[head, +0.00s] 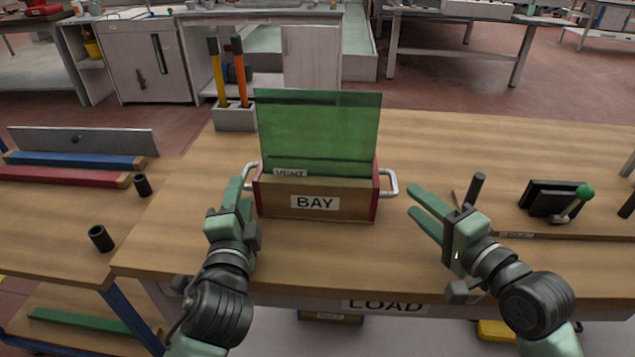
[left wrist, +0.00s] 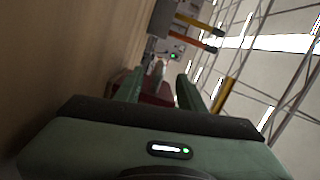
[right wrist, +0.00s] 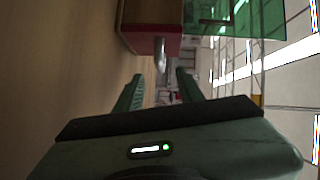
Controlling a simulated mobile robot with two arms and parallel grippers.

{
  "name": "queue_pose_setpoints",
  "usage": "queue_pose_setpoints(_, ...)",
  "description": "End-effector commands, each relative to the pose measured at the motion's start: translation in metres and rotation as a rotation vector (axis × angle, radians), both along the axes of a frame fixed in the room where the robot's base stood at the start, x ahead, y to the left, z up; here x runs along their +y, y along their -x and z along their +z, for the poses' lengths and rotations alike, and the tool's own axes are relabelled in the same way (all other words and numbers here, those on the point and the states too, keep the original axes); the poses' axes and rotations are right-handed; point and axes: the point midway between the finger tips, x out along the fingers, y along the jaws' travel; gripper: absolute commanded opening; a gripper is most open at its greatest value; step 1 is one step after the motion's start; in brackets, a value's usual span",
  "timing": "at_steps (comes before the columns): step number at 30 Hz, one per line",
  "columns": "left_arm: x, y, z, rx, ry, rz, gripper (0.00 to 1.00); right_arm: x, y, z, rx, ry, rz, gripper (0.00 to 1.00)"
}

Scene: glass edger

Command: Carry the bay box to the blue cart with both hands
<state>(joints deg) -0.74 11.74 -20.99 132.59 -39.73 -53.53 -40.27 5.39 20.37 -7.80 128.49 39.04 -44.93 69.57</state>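The bay box (head: 276,202) stands on the wooden bench, a wooden front labelled BAY with red ends and a silver handle at each end. Green panes (head: 320,130) stand upright in it, with a VENT label low down. My left gripper (head: 240,188) is at the left handle (head: 249,172); its fingers are apart in the left wrist view (left wrist: 158,85), with the red box end beyond. Whether they straddle the handle is unclear. My right gripper (head: 418,203) is open and empty, apart from the right handle (head: 390,182). I cannot identify the blue cart with certainty.
A holder (head: 235,118) with yellow and orange-handled tools stands behind the box. A black device with a green knob (head: 584,192) sits at right. A wooden-topped stand with a blue post (head: 128,318) is at left, bearing dark cups (head: 101,238).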

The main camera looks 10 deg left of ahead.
Motion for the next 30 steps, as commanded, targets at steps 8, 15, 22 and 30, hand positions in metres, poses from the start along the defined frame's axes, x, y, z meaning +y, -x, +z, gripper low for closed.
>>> queue_pose_setpoints(8,0.003,-0.017,0.0,-0.001,-0.001,0.0,0.4,0.008,-0.014,-0.001,-0.001,-0.003,-0.001,0.38)
queue_pose_setpoints(15,0.01,-0.053,-0.001,-0.002,-0.001,0.001,0.4,0.029,-0.045,-0.005,0.0,-0.001,0.001,0.38)
queue_pose_setpoints(22,0.014,-0.074,-0.002,0.0,0.0,0.001,0.4,0.04,-0.064,-0.008,0.0,0.0,0.0,0.38)
queue_pose_setpoints(30,0.014,-0.077,-0.002,0.0,0.0,0.0,0.4,0.042,-0.066,-0.008,-0.001,-0.001,0.0,0.38)
